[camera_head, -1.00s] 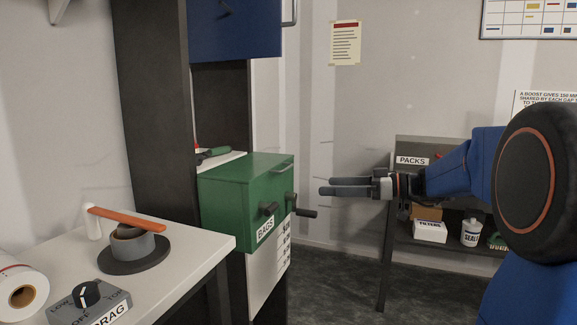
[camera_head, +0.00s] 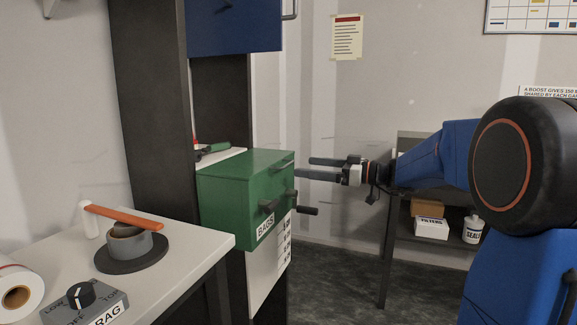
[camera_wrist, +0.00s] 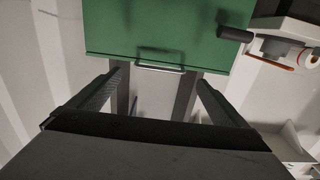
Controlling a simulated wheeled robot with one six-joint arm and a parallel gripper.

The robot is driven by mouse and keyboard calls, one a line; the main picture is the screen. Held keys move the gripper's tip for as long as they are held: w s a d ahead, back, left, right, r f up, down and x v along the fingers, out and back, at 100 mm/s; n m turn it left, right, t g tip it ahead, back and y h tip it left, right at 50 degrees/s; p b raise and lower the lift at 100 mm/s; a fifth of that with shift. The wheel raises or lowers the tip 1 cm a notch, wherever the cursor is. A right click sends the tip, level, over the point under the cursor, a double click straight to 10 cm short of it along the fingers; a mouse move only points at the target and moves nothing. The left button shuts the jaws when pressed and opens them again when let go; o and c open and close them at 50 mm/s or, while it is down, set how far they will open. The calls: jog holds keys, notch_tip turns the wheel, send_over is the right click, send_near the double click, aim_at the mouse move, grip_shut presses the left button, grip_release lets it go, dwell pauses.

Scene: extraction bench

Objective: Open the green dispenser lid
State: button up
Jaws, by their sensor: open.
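The green dispenser (camera_head: 228,203) is a box labelled "BAGS" on the dark column at centre left. Its lid looks shut. A thin metal bar handle (camera_head: 284,163) sits near the top of its front; in the wrist view the handle (camera_wrist: 160,68) lies on the edge of the green face, ahead of and between my fingers. My gripper (camera_head: 304,167) is open and empty, just right of the handle, with its fingers pointing left at it. I see no clear contact. Dark crank-like knobs (camera_head: 306,210) stick out lower on the box.
A blue cabinet (camera_head: 235,28) hangs above the dispenser. A green-handled tool (camera_head: 214,149) lies on a white shelf behind it. The white bench (camera_head: 190,250) at left carries a tape roll, an orange-handled tool and a dial box. A dark shelf unit (camera_head: 390,215) stands behind my arm.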

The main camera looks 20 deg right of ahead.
aim_at(290, 164)
jog(key=x, duration=0.7)
jog(key=shift+w+a, duration=0.25)
jog(key=shift+a, duration=0.05)
jog(key=c, duration=1.3)
jog(key=shift+r, duration=0.1)
